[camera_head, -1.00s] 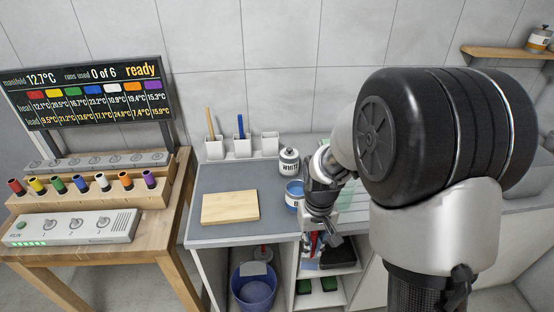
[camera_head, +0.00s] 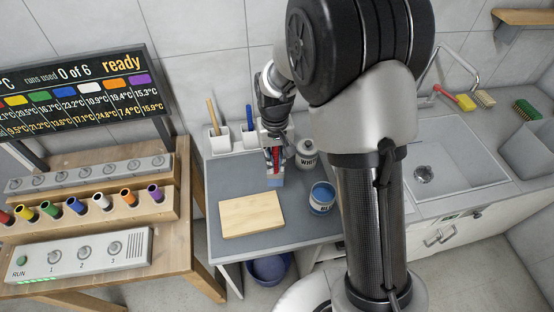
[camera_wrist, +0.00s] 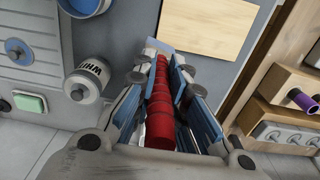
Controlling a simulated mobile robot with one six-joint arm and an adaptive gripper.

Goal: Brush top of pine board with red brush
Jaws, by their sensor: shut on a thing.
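My gripper (camera_head: 275,165) is shut on a red brush. In the wrist view its ridged red body (camera_wrist: 160,105) lies between the fingers, with a pale blue end (camera_wrist: 160,46) beyond it. The fingers cover much of the brush. In the head view the pale blue end (camera_head: 276,182) points down over the grey mat; I cannot tell whether it touches. The pine board (camera_head: 252,215) lies flat on the mat, in front of and left of my gripper, apart from the brush. It also shows at the top of the wrist view (camera_wrist: 208,22).
A white-labelled jar (camera_head: 307,158) stands right of my gripper, and an open blue can (camera_head: 322,198) right of the board. White cups (camera_head: 219,138) with brushes stand behind. A wooden stand with coloured cylinders (camera_head: 76,206) is at left. A sink (camera_head: 450,160) is at right.

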